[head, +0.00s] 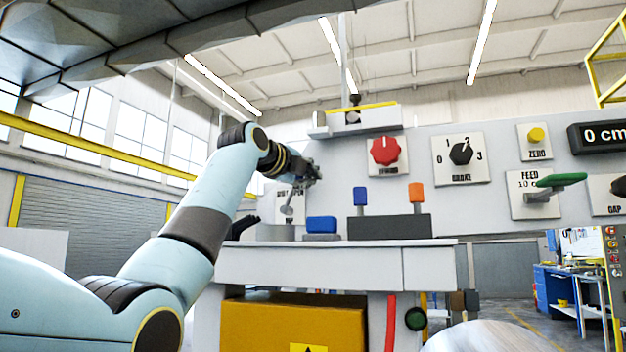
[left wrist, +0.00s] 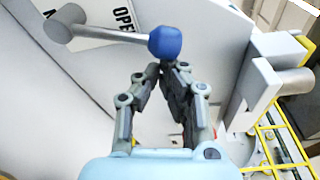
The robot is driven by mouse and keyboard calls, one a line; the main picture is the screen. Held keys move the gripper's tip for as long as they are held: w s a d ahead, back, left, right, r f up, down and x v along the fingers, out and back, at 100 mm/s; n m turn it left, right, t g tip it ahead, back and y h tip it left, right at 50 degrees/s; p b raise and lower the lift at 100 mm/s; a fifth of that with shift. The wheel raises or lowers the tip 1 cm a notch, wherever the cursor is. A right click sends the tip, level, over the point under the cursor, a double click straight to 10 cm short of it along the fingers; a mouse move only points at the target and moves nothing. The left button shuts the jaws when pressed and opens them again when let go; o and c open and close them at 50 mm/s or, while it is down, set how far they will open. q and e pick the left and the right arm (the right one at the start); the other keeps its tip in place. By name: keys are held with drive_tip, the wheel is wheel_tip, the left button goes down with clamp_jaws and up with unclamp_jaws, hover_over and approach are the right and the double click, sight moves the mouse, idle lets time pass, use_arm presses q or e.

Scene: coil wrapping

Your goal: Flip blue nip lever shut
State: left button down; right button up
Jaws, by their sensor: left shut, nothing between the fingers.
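The nip lever shows in the left wrist view as a grey rod with a faceted blue knob (left wrist: 165,43). Its round grey pivot end (left wrist: 64,24) sits over a white plate with the word OPEN on it. My left gripper (left wrist: 166,68) is shut and empty, its fingertips right at the knob; whether they touch cannot be told. In the head view my left gripper (head: 312,176) is up at the machine panel, in front of the lever's small plate. The lever's grey rod (head: 289,205) shows below it, but the blue knob is hidden there. My right gripper is not in view.
The panel carries a red knob (head: 384,151), a black dial (head: 461,153) and a green feed handle (head: 561,180). On the white bench (head: 330,265) stand a blue block (head: 321,224) and a dark block (head: 390,228) with blue and orange tabs, right of my left gripper.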

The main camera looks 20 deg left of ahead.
use_arm(q)
drive_tip(key=a+r+n+p, duration=0.2)
drive_tip(key=a+n+p, duration=0.1)
drive_tip(key=a, duration=0.3)
drive_tip(key=shift+a+r+n+t+p, duration=0.2)
drive_tip(key=shift+n+t+p, duration=0.1)
drive_tip(key=shift+n, duration=0.1)
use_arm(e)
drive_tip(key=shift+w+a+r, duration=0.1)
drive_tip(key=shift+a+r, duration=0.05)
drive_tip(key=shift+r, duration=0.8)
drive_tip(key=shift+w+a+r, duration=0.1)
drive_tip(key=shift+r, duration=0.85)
use_arm(q)
drive_tip(key=shift+w, duration=0.1)
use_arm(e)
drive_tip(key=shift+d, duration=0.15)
use_arm(q)
drive_tip(key=s+d+r+b, duration=0.1)
drive_tip(key=s, duration=0.8)
drive_tip(key=shift+s+d, duration=0.15)
drive_tip(key=shift+d, duration=0.05)
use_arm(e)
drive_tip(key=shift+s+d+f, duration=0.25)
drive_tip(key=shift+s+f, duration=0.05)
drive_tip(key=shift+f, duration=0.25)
